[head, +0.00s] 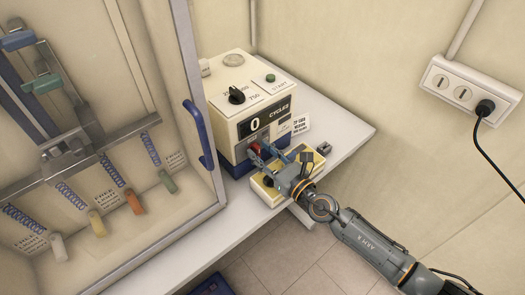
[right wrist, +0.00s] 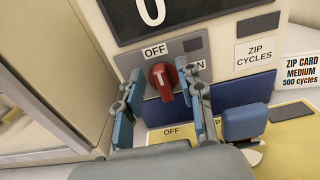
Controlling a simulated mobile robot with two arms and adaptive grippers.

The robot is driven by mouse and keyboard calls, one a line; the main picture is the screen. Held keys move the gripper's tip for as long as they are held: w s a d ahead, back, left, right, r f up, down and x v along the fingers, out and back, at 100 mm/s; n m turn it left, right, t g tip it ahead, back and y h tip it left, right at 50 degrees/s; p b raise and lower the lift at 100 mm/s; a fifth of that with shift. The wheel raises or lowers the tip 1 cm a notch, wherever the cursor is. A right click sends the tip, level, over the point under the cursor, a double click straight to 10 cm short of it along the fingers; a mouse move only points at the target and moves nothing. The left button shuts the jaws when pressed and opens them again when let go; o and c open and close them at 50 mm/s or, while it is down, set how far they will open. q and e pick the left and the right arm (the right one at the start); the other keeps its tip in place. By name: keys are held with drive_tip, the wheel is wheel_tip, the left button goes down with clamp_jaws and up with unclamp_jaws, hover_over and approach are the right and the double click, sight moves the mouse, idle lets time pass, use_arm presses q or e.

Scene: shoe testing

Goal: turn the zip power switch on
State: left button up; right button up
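The red zip power switch (right wrist: 162,84) is on the front of the cream and blue cycle counter box (head: 231,98), under its display reading 0. In the right wrist view its top end points up towards the OFF label (right wrist: 155,51). The ON label, at its right, is partly hidden by a finger. My right gripper (right wrist: 163,108) is open, with its two blue-padded fingers on either side of the switch. The right finger is close to the switch; I cannot tell whether it touches. The switch also shows in the head view (head: 255,149). My left gripper is not in view.
A yellow-topped unit (head: 262,190) with another OFF label stands in front of the box, below my right gripper. A clear-fronted cabinet with a blue handle (head: 198,132) stands at the left. A zip card (head: 300,124) is at the right.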

drive_tip(key=shift+c, duration=0.2)
clamp_jaws()
drive_tip(key=shift+m, duration=0.4)
drive_tip(key=m, duration=0.3)
drive_tip(key=shift+w+d+f+b, duration=0.1)
drive_tip(key=shift+w+d+b, duration=0.1)
drive_tip(key=shift+b, duration=0.15)
drive_tip(key=m, duration=0.3)
drive_tip(key=shift+w+d+f+m, duration=0.1)
drive_tip(key=shift+d+m, duration=0.1)
drive_tip(key=shift+m, duration=0.1)
drive_tip(key=m, duration=0.4)
drive_tip(key=shift+w+d+f+m, duration=0.15)
drive_tip(key=shift+d+f+m, duration=0.05)
drive_tip(key=shift+f+m, duration=0.1)
drive_tip(key=shift+w+d+f+m+p, duration=0.1)
drive_tip(key=shift+f+m+p, duration=0.05)
drive_tip(key=shift+m, duration=0.95)
drive_tip(key=shift+f+m+p, duration=0.1)
drive_tip(key=shift+m+p, duration=0.05)
drive_tip(key=shift+m, duration=0.95)
